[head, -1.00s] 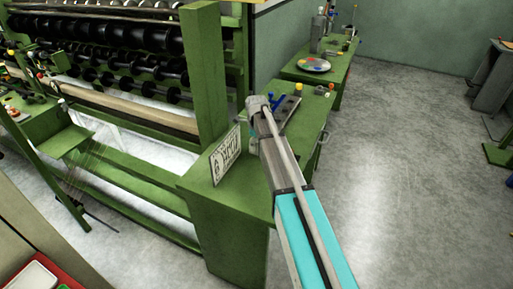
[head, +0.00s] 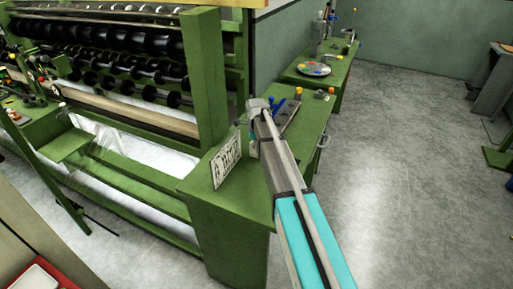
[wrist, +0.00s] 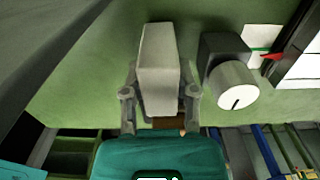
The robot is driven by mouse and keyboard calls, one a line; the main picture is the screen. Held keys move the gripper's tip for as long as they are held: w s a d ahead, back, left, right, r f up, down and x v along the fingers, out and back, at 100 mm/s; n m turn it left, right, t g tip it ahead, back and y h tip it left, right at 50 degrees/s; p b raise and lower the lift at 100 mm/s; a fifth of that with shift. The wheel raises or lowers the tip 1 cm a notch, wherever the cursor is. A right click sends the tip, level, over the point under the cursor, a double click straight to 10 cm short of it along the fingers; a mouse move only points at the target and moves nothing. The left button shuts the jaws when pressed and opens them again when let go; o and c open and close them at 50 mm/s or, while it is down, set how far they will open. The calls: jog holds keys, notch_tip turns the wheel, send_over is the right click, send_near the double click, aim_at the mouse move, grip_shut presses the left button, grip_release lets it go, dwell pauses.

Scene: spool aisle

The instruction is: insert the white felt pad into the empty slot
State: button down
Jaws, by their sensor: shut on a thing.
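In the wrist view a pale grey-white block (wrist: 160,52), which looks like the white felt pad, stands between the fingers of my gripper (wrist: 160,98). My gripper is shut on it. In the head view my gripper (head: 257,106) is over the green bench, beside a long grey holder (head: 291,113) with a blue item (head: 277,105) at its near-left side. My arm hides part of the bench and the pad there. I cannot make out the empty slot in either view.
A grey box with a white knob (wrist: 233,86) is close to the right of my gripper. A lettered sign (head: 226,158) leans on the bench left of my arm. The green loom frame (head: 205,80) rises behind.

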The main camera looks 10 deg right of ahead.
jog(key=shift+r+p, duration=0.6)
jog(key=shift+r, duration=0.2)
jog(key=s+d+r+p, duration=0.6)
jog(key=s+r+p, duration=0.4)
jog(key=s, duration=0.2)
jog(key=shift+s+d+r+p, duration=0.2)
jog(key=shift+d+r+p, duration=0.1)
jog(key=shift+r+p, duration=0.1)
jog(key=shift+s, duration=0.1)
